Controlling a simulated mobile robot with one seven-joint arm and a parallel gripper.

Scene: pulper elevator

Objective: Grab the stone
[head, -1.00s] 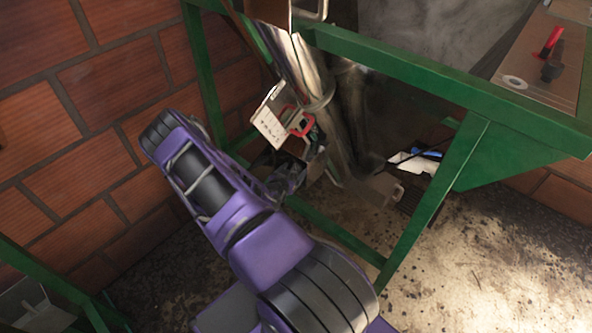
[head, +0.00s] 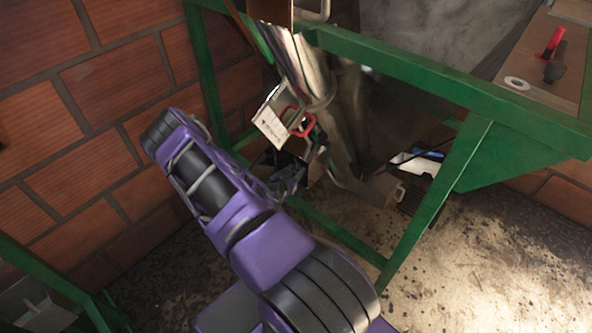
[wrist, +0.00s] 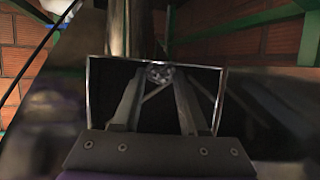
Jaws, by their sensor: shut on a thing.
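A small rough grey stone (wrist: 159,71) shows at the far end of my fingers in the wrist view. My gripper (wrist: 159,78) is shut on it, with one dark finger on each side. The fingers reach into a dark rectangular opening with a thin bright rim (wrist: 222,88). Whether the stone touches anything inside is too dark to tell. The stone cannot be made out there.
A green metal frame (head: 440,75) stands around the shiny pipe (head: 309,75). A white-labelled box (head: 270,125) with a red handle (head: 303,123) is close above my arm's end. A brick wall (head: 110,95) is at the left. Gritty floor (head: 480,270) is open at the lower right.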

